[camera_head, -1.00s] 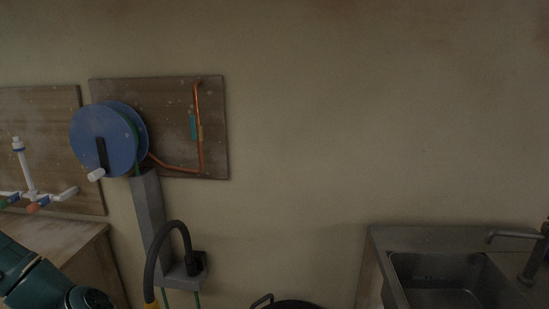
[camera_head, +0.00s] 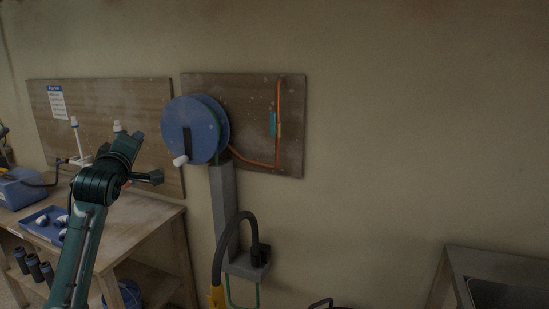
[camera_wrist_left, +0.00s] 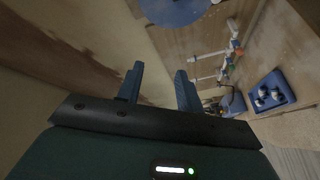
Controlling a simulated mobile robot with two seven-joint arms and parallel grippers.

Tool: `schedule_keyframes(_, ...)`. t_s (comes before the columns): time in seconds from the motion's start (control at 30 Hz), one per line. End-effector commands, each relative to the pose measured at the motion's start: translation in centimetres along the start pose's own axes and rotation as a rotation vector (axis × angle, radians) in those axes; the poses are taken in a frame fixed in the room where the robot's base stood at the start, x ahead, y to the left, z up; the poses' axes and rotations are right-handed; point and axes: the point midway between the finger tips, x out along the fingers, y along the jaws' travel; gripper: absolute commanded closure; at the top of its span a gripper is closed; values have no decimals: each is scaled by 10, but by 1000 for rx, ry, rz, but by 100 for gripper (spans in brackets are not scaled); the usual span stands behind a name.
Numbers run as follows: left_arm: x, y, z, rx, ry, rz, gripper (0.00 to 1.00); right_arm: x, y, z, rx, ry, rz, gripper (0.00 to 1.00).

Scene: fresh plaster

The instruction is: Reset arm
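My left arm rises from the bottom left of the head view, dark green, with its forearm in front of the wooden workbench. My left gripper (camera_head: 153,178) points toward the hose reel side, apart from anything. In the left wrist view its two blue-grey fingers (camera_wrist_left: 158,88) stand apart with nothing between them, so it is open and empty. My right gripper is not in either view.
A blue reel (camera_head: 190,130) hangs at a board with an orange pipe (camera_head: 278,125). A grey post (camera_head: 224,205) carries a black hose. The workbench (camera_head: 150,222) holds a blue tray (camera_head: 42,231) of fittings. A metal sink (camera_head: 500,290) is at lower right.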

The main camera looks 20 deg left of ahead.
Motion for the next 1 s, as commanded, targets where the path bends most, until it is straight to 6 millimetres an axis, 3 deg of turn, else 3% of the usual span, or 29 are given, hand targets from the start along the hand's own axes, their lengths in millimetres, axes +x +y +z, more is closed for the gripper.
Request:
schedule_keyframes(0.03, -3, -21, 38, 149, -64, -15, 64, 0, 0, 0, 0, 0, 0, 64)
schedule_keyframes(0.1, -11, -47, 84, 346, -148, -14, 64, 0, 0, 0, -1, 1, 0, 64)
schedule_keyframes(0.27, -50, -114, 181, 740, -354, 29, 64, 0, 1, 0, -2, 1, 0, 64)
schedule_keyframes(0.37, -87, -157, 232, 950, -486, 81, 64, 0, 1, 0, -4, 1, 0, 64)
schedule_keyframes(0.5, -155, -217, 291, 1199, -673, 187, 64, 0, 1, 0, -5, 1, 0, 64)
schedule_keyframes(0.7, -252, -278, 339, 1426, -883, 357, 64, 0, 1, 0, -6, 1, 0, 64)
schedule_keyframes(1.0, -368, -328, 366, 1585, -1085, 578, 64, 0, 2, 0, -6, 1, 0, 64)
